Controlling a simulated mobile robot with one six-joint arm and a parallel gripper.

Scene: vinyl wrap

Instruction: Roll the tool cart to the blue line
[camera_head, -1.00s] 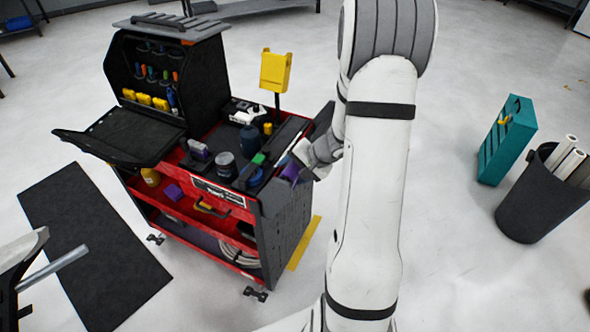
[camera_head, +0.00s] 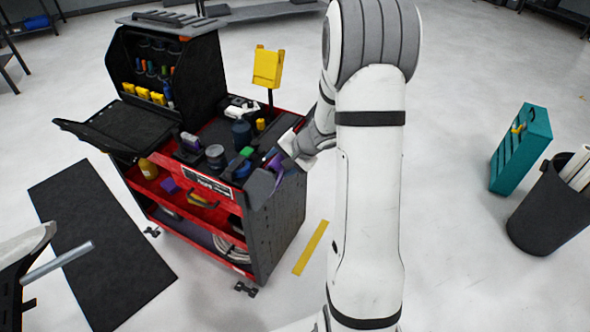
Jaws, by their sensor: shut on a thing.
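The tool cart (camera_head: 275,228) is red and black, with an open lid case on top and stocked shelves, and stands left of centre on casters. My gripper (camera_head: 281,160) is at the cart's upper right end, shut on its edge or handle there. My wrist and the cart's items partly hide the exact grip. A short yellow line (camera_head: 311,248) lies on the floor right of the cart, with a gap between them. No blue line shows in this view.
A black mat (camera_head: 100,245) lies on the floor left of the cart. A teal box (camera_head: 521,148) and a dark bin (camera_head: 548,212) with rolls stand at right. Benches line the back. Pale floor is open behind the cart and at centre right.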

